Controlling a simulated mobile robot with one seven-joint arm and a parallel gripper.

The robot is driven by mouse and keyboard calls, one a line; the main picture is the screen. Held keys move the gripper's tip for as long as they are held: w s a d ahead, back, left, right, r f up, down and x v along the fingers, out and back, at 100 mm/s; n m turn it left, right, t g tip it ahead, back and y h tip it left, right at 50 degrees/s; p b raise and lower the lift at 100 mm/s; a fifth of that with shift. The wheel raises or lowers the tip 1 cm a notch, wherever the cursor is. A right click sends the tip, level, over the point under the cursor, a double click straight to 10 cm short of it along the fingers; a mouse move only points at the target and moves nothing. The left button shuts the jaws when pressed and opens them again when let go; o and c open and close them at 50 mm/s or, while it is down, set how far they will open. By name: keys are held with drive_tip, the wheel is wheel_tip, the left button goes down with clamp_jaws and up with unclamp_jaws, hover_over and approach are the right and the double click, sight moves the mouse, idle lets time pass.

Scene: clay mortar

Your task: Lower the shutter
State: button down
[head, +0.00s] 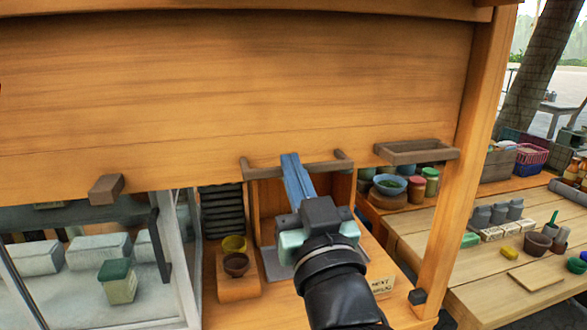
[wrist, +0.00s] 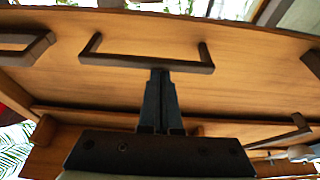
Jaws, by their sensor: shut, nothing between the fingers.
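The shutter (head: 230,80) is a wide light-wood panel across the upper part of the stall opening. Its lower part is open, with shelves showing below it. A dark wooden handle (head: 262,171) sits at the middle of its lower edge; it also shows in the wrist view (wrist: 95,52) as a bracket with two short arms. My gripper (head: 290,157) is shut and empty, its blue-tinted fingers pointing up at the handle bar. In the wrist view the fingertips (wrist: 160,72) meet or nearly meet the bar from below; I cannot tell whether they touch.
More dark handles sit at the left (head: 105,188) and right (head: 415,150) of the panel. A wooden post (head: 460,170) stands at the right. A plank table (head: 490,270) with pots and boxes stands at right.

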wheel_tip(320, 180, down, 42)
drive_tip(key=b, duration=3.6)
drive_tip(key=shift+w+r+b, duration=0.15)
drive_tip(key=shift+b, duration=0.25)
wheel_tip(320, 180, up, 5)
drive_tip(key=p, duration=0.4)
drive_tip(key=v, duration=1)
drive_tip(key=s+r+m+t+h+p, duration=0.25)
drive_tip(key=s+r, duration=0.25)
drive_tip(key=r, duration=0.9)
drive_tip(key=s+r+m+t+h+p, duration=0.1)
drive_tip(key=s+r+t+h, duration=0.3)
drive_tip(key=r, duration=1)
wheel_tip(320, 180, up, 37)
drive_tip(key=p, duration=3.7)
drive_tip(key=shift+w+a+f, duration=0.2)
drive_tip(key=shift+w+a, duration=0.15)
drive_tip(key=shift+a, duration=0.05)
